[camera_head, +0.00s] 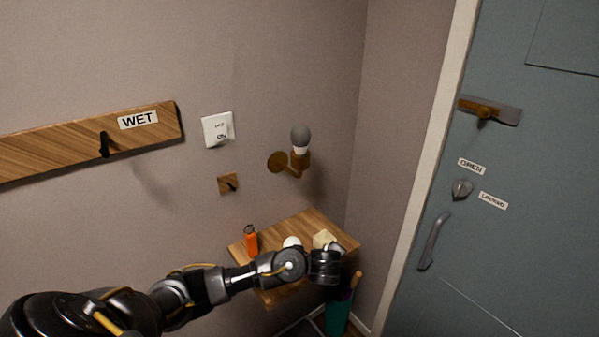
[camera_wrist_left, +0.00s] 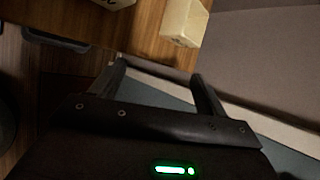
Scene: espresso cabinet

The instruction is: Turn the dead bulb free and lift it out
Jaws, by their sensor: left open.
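The dead bulb (camera_head: 300,137), dark grey on top and pale below, sits upright in a brass wall lamp (camera_head: 279,161) in the head view. My left gripper (camera_wrist_left: 160,78) is open with nothing between its fingers in the left wrist view. In the head view the left arm reaches in from the left, and its wrist is in front of the small wooden shelf, lower than the bulb and apart from it. The arm hides part of the shelf. The bulb is outside the left wrist view. My right gripper is not in view.
The wooden shelf (camera_head: 305,224) holds an orange object (camera_head: 251,241), a white rounded object (camera_head: 292,242) and a cream block (camera_head: 324,238). A switch plate (camera_head: 218,130) is on the wall left of the lamp. A grey-blue door (camera_head: 500,150) stands right.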

